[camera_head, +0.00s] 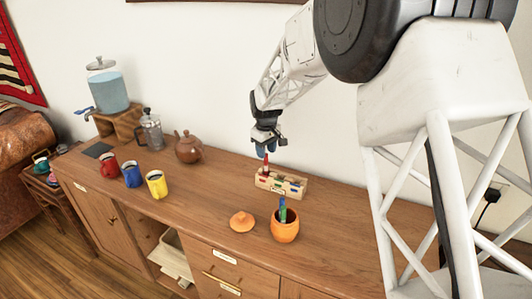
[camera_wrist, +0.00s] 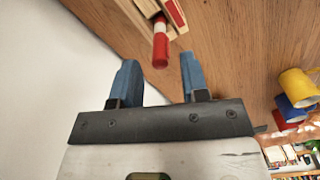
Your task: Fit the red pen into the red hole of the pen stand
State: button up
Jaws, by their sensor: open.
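The red pen (camera_head: 265,164) stands roughly upright at the left end of the wooden pen stand (camera_head: 290,192), just below my gripper (camera_head: 266,151). Its lower end appears to be in the stand, but the exact fit at the hole is too small to tell. In the wrist view, the red pen (camera_wrist: 160,48) with a white band points out from the stand (camera_wrist: 134,16). My gripper's two blue fingers (camera_wrist: 159,66) are spread apart in that view, with the pen's end just beyond and between them, not gripped.
An orange pot (camera_head: 285,232) holding blue and green pens stands in front of the stand, with its lid (camera_head: 242,221) beside it. Red (camera_head: 107,165), blue (camera_head: 132,175) and yellow (camera_head: 157,184) mugs and a brown teapot (camera_head: 188,147) stand left. The wall is close behind.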

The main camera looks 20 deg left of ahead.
notch_tip(320, 180, up, 11)
dwell(0.5)
dwell(0.3)
dwell(0.5)
jog(key=s+d+r+m, duration=0.2)
jog(key=s+d+r, duration=0.2)
jog(key=d, duration=0.7)
jog(key=s+d+r+m+t, duration=0.1)
jog(key=s+d+r+m, duration=0.3)
jog(key=d, duration=0.8)
jog(key=s+d+r+m, duration=0.1)
jog(key=s+d+r, duration=0.3)
jog(key=d, duration=0.7)
jog(key=s+d+f+m, duration=0.3)
jog(key=s+d, duration=0.7)
jog(key=s, duration=0.4)
jog(key=s+d+f+m+t, duration=0.1)
jog(key=s+d+f+m, duration=0.2)
jog(key=s+d, duration=0.7)
jog(key=s+f, duration=0.1)
jog(key=s, duration=0.3)
jog(key=shift+d+f+m+t, duration=0.3)
jog(key=shift+m, duration=0.1)
